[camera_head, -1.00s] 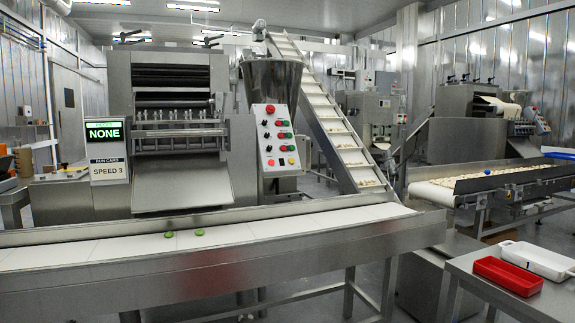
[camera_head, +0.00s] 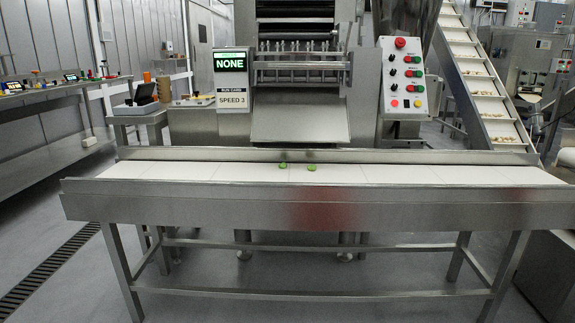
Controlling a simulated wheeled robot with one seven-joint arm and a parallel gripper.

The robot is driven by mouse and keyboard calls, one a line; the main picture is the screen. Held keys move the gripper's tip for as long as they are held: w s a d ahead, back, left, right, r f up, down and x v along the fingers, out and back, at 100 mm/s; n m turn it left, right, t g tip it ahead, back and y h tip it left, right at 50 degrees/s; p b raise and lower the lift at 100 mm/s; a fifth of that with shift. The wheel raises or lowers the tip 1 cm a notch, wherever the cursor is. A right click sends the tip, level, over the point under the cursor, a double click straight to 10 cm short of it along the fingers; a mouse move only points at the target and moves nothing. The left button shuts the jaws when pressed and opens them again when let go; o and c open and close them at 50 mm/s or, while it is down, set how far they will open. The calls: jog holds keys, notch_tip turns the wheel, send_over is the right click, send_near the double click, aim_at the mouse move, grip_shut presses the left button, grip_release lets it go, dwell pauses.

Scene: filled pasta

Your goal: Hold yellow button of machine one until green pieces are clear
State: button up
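Two green pieces (camera_head: 311,168) lie close together on the white conveyor belt (camera_head: 210,172), near its middle. Machine one (camera_head: 298,110) stands behind the belt, with a sloped metal chute facing it. Its control panel (camera_head: 403,78) is to the right of the chute and carries red, green, black and yellow controls. A display (camera_head: 230,62) on the machine reads NONE, above a card reading SPEED 3. My gripper is not in view.
The belt's metal frame and legs (camera_head: 330,213) stand across the front, with clear floor before it. An inclined conveyor (camera_head: 487,85) rises at right. A side bench (camera_head: 60,92) with small items is at left. A floor drain (camera_head: 50,270) runs at lower left.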

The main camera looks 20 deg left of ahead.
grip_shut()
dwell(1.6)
